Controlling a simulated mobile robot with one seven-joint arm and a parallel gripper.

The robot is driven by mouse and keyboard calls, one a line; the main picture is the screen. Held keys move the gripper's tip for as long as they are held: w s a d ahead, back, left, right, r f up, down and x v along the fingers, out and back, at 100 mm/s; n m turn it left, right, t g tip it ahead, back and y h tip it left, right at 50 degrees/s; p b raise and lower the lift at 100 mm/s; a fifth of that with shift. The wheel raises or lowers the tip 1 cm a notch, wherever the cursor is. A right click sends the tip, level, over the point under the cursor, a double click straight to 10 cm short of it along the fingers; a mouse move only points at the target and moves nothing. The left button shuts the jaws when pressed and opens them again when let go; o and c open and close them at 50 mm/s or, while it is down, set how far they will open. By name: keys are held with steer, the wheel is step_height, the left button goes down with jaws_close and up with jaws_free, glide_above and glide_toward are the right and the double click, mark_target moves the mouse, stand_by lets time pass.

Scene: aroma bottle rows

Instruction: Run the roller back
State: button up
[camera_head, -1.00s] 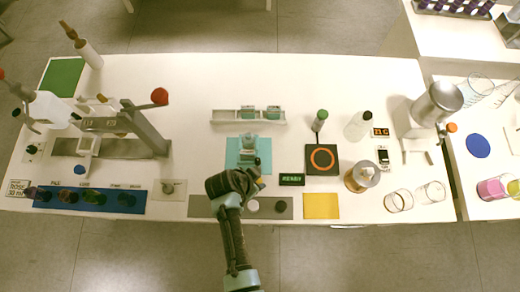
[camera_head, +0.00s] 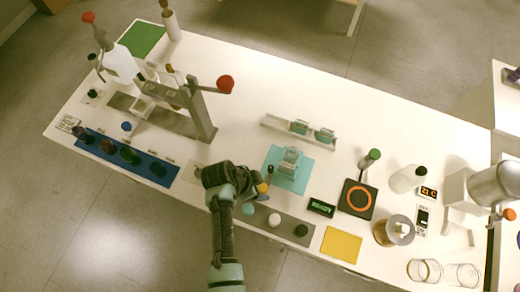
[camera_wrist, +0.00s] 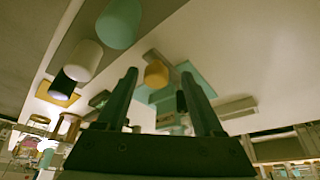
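A pale cylinder with a brown handle (camera_head: 171,24), which looks like a roller, stands at the table's far left, beside the green mat (camera_head: 142,38). I cannot be sure it is the task's roller. My gripper (camera_head: 258,189) is over the table's front edge, at the left end of a grey strip (camera_head: 288,229), far from that cylinder. In the wrist view my gripper (camera_wrist: 162,92) has its two fingers apart, with nothing held between them. A yellow-brown knob (camera_wrist: 157,73) shows beyond the fingers. The pale cylinder is not identifiable in the wrist view.
The grey strip bears teal (camera_head: 248,208), white (camera_head: 274,220) and black (camera_head: 301,230) caps. A metal press with a red knob (camera_head: 225,84) and a blue rack of dark bottles (camera_head: 120,160) stand left. A teal mat (camera_head: 301,177) lies behind the strip. The table's back middle is clear.

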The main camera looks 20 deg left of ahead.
steer(key=shift+d, duration=0.1)
steer(key=v, duration=1.3)
